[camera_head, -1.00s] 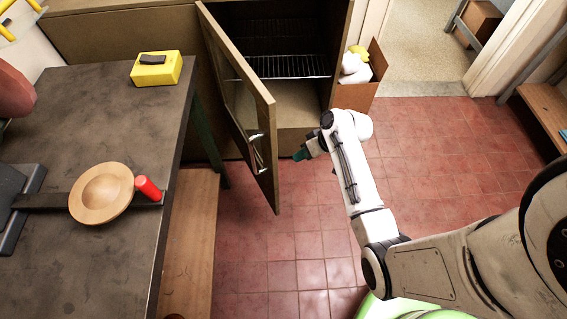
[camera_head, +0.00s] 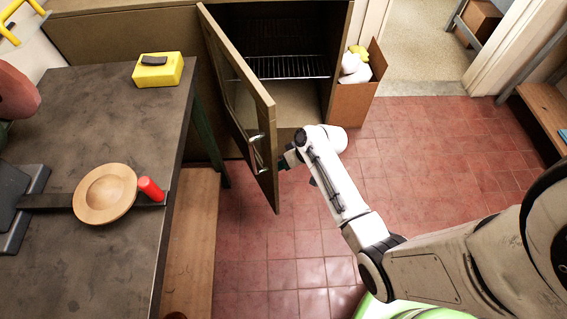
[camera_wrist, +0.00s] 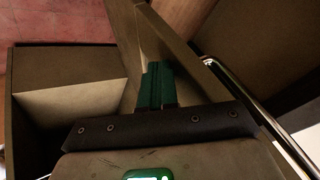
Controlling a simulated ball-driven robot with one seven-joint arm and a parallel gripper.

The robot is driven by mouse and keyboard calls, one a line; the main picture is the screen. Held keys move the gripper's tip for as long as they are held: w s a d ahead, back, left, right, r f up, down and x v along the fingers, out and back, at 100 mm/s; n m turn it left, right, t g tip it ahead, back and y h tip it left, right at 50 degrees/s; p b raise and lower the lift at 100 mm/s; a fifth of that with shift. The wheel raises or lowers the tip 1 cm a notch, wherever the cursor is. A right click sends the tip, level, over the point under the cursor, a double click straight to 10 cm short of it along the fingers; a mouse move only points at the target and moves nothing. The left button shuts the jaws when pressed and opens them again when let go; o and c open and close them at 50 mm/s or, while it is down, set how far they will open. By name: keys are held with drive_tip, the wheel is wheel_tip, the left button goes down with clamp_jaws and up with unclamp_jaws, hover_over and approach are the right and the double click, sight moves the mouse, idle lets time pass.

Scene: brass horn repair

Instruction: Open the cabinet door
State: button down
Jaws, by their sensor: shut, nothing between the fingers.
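The brown cabinet (camera_head: 300,98) stands at the back, and its door (camera_head: 238,98) is swung open at a wide angle toward the workbench. A wire shelf shows in the dark interior. A metal bar handle (camera_head: 257,154) is on the door's outer face; it also shows in the wrist view (camera_wrist: 245,92). My gripper (camera_head: 286,160) is at the door's free edge, on the inner side, partly hidden by the arm. In the wrist view its green fingers (camera_wrist: 156,85) are together and empty, close against the door (camera_wrist: 165,35). I cannot tell whether they touch it.
A dark workbench (camera_head: 90,130) stands left of the door, with a wooden bowl (camera_head: 105,193) and yellow box (camera_head: 157,70) on it. A wooden bench (camera_head: 190,245) is beside it. A cardboard box (camera_head: 352,103) stands right of the cabinet. Red floor (camera_head: 440,150) is clear at right.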

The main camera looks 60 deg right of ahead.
drive_tip(key=w+a+p, duration=0.1)
drive_tip(key=w+a, duration=0.5)
drive_tip(key=a, duration=0.5)
drive_tip(key=shift+w+a, duration=0.15)
drive_tip(key=shift+a, duration=0.1)
drive_tip(key=shift+d, duration=0.1)
